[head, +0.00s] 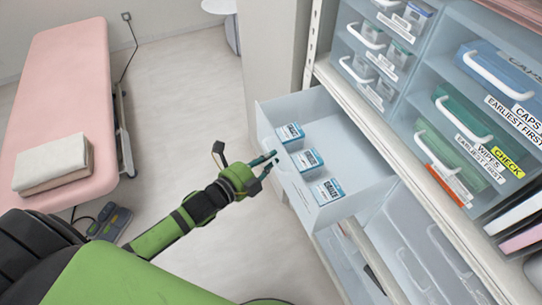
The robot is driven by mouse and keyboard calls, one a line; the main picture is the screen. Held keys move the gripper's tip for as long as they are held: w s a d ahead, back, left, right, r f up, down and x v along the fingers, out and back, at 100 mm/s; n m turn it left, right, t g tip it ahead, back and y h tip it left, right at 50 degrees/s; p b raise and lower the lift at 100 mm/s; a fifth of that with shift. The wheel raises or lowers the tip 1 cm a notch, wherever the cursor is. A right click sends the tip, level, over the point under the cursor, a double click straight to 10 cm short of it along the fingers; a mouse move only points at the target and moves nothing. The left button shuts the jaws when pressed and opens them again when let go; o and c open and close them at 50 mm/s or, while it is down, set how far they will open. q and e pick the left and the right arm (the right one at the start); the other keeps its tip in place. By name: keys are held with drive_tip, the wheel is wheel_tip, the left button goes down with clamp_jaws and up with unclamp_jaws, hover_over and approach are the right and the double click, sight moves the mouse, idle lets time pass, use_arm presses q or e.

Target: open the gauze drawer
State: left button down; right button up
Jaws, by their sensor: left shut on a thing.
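The gauze drawer (343,143) is a pale translucent bin in the lower part of the shelf unit, and it stands pulled out well past the shelf edge. Three white and blue boxes (307,158) lie inside it along its front side, and their printing looks like gauze labels. My left gripper (271,163) is at the drawer's front, shut on the drawer's handle. The fingers hide most of the handle. My right gripper is not in view.
Other handled bins, one labelled for wipes (452,121), fill the shelves at the right. More closed bins (425,245) sit below the drawer. A pink treatment bed (68,75) with folded towels (52,163) stands at the left. A foot pedal (110,222) lies on the otherwise open floor.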

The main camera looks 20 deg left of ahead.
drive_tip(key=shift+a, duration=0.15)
use_arm(q)
drive_tip(key=c, duration=1.2)
unclamp_jaws()
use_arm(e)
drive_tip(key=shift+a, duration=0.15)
use_arm(q)
drive_tip(key=v, duration=1.2)
